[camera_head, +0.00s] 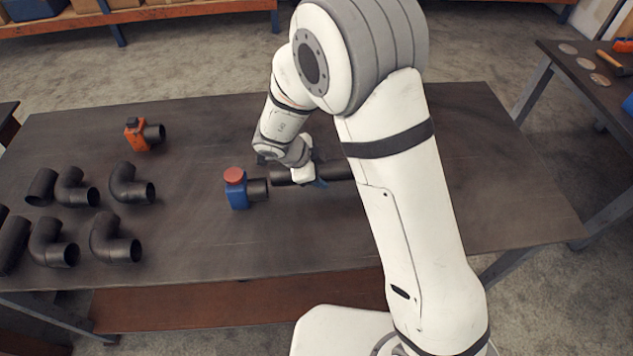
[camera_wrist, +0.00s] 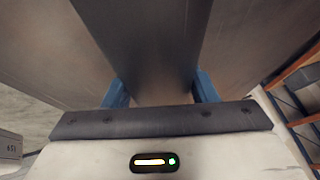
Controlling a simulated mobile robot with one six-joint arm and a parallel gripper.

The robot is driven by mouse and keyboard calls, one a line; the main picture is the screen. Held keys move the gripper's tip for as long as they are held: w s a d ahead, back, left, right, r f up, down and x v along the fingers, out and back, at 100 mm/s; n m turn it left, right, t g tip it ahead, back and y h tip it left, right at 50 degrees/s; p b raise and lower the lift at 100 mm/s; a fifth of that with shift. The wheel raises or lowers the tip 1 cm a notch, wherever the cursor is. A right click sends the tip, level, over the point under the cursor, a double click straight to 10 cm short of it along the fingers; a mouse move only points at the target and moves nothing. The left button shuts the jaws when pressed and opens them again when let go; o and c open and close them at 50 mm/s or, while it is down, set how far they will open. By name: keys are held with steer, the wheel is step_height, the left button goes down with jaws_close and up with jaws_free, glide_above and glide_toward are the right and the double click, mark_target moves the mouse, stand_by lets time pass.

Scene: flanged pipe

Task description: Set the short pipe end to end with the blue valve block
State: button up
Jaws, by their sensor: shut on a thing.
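The blue valve block (camera_head: 237,192) stands on the dark table, with a red cap on top and a short black stub pointing right. My gripper (camera_head: 316,182) is shut on a black pipe (camera_head: 338,170), just right of the block. The pipe lies roughly level, its left end close to the stub and a little farther back in the picture. I cannot tell whether they touch. My arm hides the pipe's right end. In the wrist view, the blue fingers of my gripper (camera_wrist: 161,92) sit on both sides of the pipe (camera_wrist: 148,40).
An orange valve block (camera_head: 137,134) stands at the back left of the table (camera_head: 190,240). Several black elbows (camera_head: 112,245) and short pipe pieces (camera_head: 41,187) lie at the left. The table's front middle is clear. A side table (camera_head: 600,95) with tools is at the right.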

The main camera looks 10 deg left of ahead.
steer(key=shift+f, duration=2.55)
steer(key=shift+s, duration=0.1)
steer(key=o, duration=1.6)
steer(key=shift+f, duration=0.1)
